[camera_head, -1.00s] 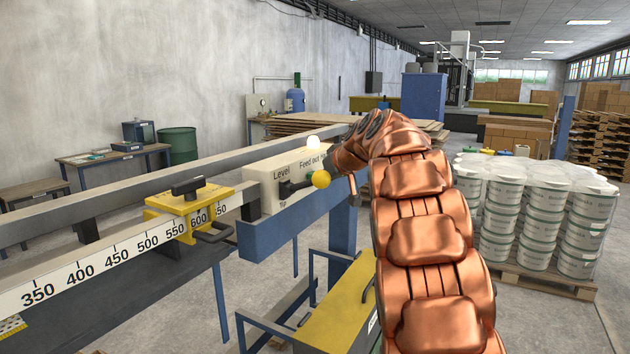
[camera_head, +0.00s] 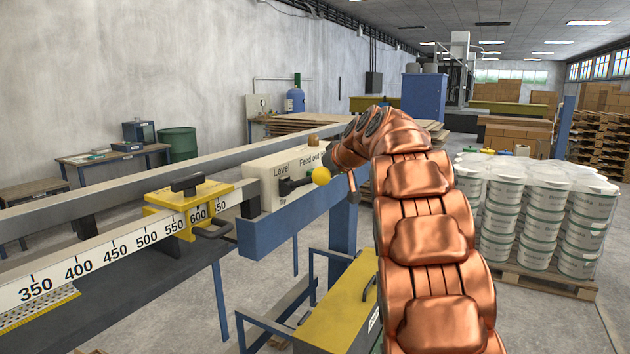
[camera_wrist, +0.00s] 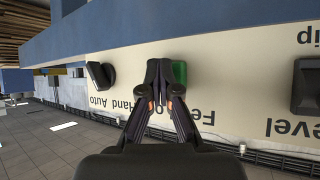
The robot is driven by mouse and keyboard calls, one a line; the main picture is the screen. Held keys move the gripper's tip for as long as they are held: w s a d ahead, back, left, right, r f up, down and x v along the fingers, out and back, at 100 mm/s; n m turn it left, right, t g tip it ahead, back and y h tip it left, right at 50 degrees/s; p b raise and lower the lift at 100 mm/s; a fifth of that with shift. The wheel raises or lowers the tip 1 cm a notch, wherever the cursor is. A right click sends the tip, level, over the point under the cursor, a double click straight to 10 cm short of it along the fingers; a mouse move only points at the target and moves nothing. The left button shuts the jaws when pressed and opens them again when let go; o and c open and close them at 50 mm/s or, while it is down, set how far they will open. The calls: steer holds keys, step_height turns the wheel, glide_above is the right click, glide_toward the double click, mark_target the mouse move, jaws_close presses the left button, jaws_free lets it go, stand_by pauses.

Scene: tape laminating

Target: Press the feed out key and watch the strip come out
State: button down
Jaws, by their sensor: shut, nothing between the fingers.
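The control box (camera_head: 262,184) stands at the end of the ruled beam, with "Level" and "Feed out" lettering. In the wrist view its cream panel (camera_wrist: 235,75) appears upside down. The green feed out key (camera_wrist: 180,73) shows there, partly covered by my gripper (camera_wrist: 165,66). My gripper is shut and empty, its fingertips at the key's left side; I cannot tell whether they press it.
A Hand/Auto switch (camera_wrist: 100,75) is left of my fingers, and a dark lever (camera_wrist: 307,86) is at right. The lever's yellow ball (camera_head: 321,175) sits close to my wrist. A brownish lamp (camera_head: 313,141) tops the box. A yellow clamp (camera_head: 188,208) sits on the beam.

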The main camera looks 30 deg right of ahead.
steer(key=shift+s+d, duration=0.1)
steer(key=s+d+b, duration=0.2)
steer(key=s, duration=0.1)
steer(key=s+d+b, duration=0.1)
steer(key=s, duration=0.1)
stand_by(0.7)
stand_by(0.4)
